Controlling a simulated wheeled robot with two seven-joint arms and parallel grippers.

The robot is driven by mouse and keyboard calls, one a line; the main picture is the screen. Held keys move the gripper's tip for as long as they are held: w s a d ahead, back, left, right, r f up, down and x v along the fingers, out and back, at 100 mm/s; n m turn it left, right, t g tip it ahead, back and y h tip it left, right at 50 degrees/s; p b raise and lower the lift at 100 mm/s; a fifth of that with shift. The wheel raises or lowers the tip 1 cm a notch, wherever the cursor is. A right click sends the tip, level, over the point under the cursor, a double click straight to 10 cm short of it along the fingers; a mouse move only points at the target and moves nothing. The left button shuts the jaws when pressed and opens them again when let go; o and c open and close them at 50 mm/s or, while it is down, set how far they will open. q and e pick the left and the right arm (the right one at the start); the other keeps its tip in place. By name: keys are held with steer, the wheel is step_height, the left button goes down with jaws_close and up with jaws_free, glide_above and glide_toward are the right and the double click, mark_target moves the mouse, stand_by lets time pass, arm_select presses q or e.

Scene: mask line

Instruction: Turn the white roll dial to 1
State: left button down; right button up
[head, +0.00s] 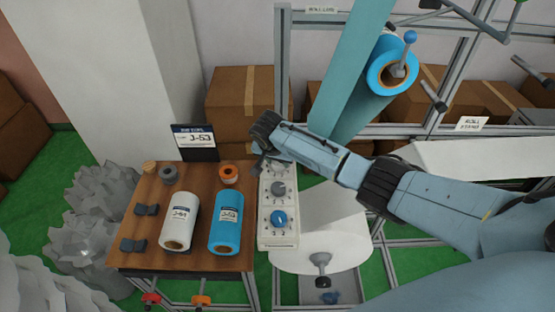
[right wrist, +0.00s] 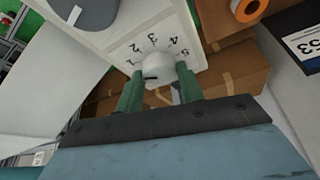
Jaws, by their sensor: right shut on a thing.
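The control panel (head: 291,240) is a pale upright strip beside the wooden table. A grey dial (head: 278,189) and a blue dial (head: 279,218) show on it, with the blue one lowest. My left gripper is not in view.
The wooden table (head: 207,262) holds a white roll (head: 180,221), a blue roll (head: 226,222), small rings and a dark J-53 sign (head: 195,143). A metal frame (head: 283,60) with a large blue roll (head: 392,67) stands behind. Cardboard boxes (head: 236,88) line the wall.

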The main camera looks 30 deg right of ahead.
steer(key=o, duration=1)
steer(key=shift+r, duration=0.1)
steer(key=v, duration=1.3)
steer(key=shift+r+b, duration=0.15)
steer(key=shift+b, duration=0.25)
